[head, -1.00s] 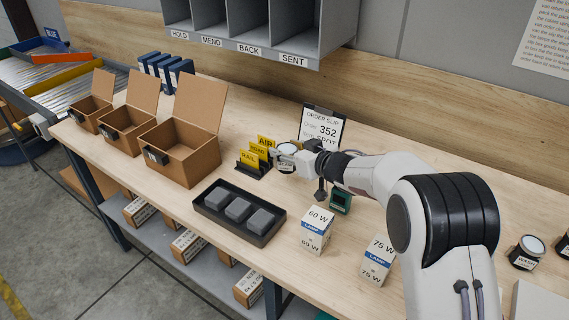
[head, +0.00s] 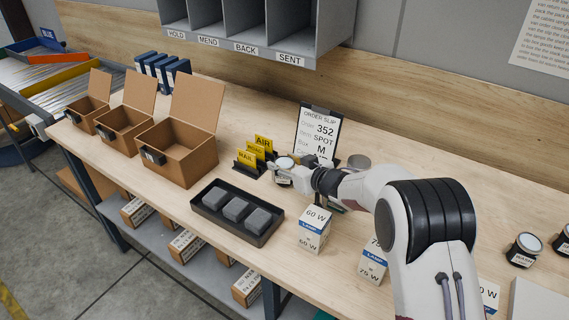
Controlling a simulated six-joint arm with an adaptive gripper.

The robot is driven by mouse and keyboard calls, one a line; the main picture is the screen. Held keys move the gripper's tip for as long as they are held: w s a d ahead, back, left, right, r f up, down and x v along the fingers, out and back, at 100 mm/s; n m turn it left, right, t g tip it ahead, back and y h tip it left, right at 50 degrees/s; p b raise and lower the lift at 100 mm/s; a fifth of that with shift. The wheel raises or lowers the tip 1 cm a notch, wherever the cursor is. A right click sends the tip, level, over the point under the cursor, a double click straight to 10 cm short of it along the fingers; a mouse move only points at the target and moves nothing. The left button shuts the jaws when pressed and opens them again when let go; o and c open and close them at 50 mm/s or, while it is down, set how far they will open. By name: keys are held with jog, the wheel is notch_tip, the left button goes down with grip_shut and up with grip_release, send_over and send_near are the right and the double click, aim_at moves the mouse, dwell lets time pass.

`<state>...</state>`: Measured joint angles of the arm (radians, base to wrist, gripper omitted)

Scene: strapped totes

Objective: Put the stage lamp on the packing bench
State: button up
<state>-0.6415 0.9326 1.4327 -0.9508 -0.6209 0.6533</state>
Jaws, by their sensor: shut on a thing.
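My gripper (head: 288,170) is shut on a small round stage lamp (head: 284,163) with a pale face and a white label. The label is too small to read. The lamp is upright, right beside the yellow sorting cards, low over the packing bench (head: 345,262). I cannot tell whether its base touches the bench top. My fingers and wrist hide part of the lamp. Two more dark lamps with pale tops, one labelled WASH (head: 525,250), stand at the right of the bench.
Yellow cards (head: 246,158) stand close left of the lamp, and an order slip (head: 318,132) reading SPOT stands behind. A black tray (head: 210,212) of grey blocks, lamp cartons (head: 314,230) and open brown boxes (head: 176,150) surround it. Bare bench lies along the back.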

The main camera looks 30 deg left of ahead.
jog(key=shift+f, duration=0.1)
dwell(0.3)
jog(key=o, duration=1.3)
jog(key=shift+f, duration=0.1)
jog(key=shift+d+r, duration=0.1)
jog(key=shift+r, duration=0.1)
jog(key=shift+v, duration=1.1)
jog(key=shift+s+d+r, duration=0.1)
jog(key=shift+d+r, duration=0.05)
jog(key=shift+r, duration=1.65)
jog(key=shift+s+d+r, duration=0.1)
jog(key=shift+r, duration=1.7)
